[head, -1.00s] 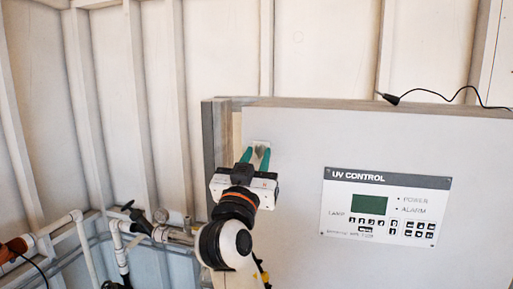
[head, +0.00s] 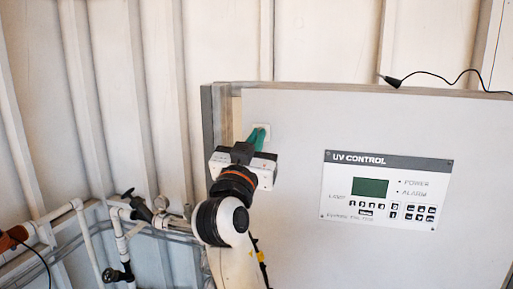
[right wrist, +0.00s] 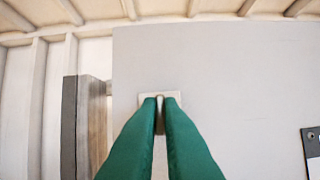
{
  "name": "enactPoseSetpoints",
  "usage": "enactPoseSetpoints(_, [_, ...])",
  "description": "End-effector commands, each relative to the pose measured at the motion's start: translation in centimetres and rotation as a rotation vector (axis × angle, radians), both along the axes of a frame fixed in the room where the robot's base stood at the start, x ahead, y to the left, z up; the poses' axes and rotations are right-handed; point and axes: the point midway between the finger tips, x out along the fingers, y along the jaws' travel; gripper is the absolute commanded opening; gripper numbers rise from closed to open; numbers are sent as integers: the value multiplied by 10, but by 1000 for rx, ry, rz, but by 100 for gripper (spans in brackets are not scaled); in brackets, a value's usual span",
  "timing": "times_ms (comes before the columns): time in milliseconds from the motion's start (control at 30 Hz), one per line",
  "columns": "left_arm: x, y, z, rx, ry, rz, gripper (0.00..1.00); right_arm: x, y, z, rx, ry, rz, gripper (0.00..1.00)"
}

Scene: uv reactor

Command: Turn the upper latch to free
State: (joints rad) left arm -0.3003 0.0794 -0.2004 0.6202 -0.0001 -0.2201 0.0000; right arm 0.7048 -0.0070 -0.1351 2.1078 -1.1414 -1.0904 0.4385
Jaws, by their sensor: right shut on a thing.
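The upper latch (right wrist: 160,102) is a small grey tab on a pale plate near the top left edge of the grey UV control cabinet door (head: 300,125). The plate (head: 266,126) also shows in the head view. My right gripper (head: 258,137) has green fingers reaching the latch. In the right wrist view the fingertips (right wrist: 160,103) are shut on the latch, one on each side, and hide much of it. The tab's exact angle is hard to tell. My left gripper is not in view.
A control panel (head: 386,190) with a green screen is on the door's right part. A black cable (head: 440,80) runs over the cabinet's top edge. White pipes (head: 88,240) with valves and an orange part (head: 12,238) stand at the lower left, before a ribbed wall.

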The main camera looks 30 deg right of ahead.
Motion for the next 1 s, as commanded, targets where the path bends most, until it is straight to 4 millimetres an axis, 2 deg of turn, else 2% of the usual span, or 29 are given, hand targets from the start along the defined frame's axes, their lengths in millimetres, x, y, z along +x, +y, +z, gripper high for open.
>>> enactPoseSetpoints(33, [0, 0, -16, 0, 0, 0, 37, 0, 1, -7, 22, -26, 3, 0])
enactPoseSetpoints(300, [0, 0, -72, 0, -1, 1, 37, 1, 2, -10, 161, -189, 5, 0])
enactPoseSetpoints(500, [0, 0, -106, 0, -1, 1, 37, 2, 3, -7, 281, -331, 3, 0])
enactPoseSetpoints(700, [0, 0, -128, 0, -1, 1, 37, 2, 3, -3, 403, -475, 1, 0])
enactPoseSetpoints(1000, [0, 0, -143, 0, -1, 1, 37, 3, 3, 2, 588, -690, -1, 0])
